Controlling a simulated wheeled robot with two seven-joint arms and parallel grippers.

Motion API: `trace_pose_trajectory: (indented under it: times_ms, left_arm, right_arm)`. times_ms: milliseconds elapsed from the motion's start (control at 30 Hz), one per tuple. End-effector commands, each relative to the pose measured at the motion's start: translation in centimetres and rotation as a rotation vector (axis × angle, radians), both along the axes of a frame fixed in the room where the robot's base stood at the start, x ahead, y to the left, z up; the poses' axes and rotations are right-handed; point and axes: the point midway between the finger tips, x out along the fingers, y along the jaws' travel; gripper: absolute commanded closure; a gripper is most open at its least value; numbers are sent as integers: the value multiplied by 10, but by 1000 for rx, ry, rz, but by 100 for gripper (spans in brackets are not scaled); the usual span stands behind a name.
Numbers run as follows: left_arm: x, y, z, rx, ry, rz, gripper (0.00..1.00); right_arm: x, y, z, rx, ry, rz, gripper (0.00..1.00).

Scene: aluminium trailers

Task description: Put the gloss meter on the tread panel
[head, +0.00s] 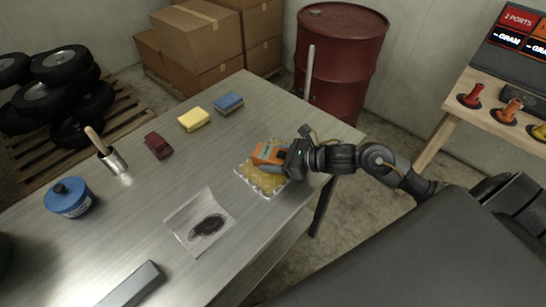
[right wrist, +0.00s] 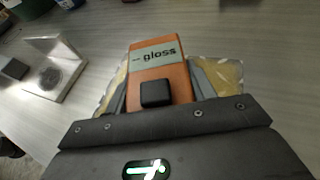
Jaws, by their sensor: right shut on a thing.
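The gloss meter (head: 269,154) is an orange device with a grey label; it also shows in the right wrist view (right wrist: 156,62), with "gloss" on the label. My right gripper (head: 286,158) is shut on it, one finger on each side in the right wrist view (right wrist: 160,92). Under it lies a yellow, bumpy panel with a pale edge (head: 260,183), which looks like the tread panel; parts show on both sides of the meter in the wrist view (right wrist: 226,72). The meter covers part of it. I cannot tell whether the two touch. My left gripper is not in view.
A bent metal sheet with a black smudge (head: 186,220) lies left of the panel.

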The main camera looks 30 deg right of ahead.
Motion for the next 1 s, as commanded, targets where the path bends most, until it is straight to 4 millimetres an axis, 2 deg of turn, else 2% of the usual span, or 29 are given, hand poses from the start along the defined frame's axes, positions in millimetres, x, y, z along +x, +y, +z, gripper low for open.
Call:
trace_pose_trajectory:
  times_ms: [67, 100, 267, 667, 1000]
  left_arm:
    - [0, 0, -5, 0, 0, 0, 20]
    - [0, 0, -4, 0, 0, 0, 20]
    - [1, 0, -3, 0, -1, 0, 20]
    - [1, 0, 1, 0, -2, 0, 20]
    - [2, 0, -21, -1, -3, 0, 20]
  right_arm:
    - [0, 0, -3, 0, -1, 0, 75]
    - [0, 0, -3, 0, 0, 0, 43]
    - [0, 0, -2, 0, 0, 0, 24]
    - [-2, -2, 2, -1, 0, -1, 24]
    - [-52, -46, 24, -5, 5, -1, 24]
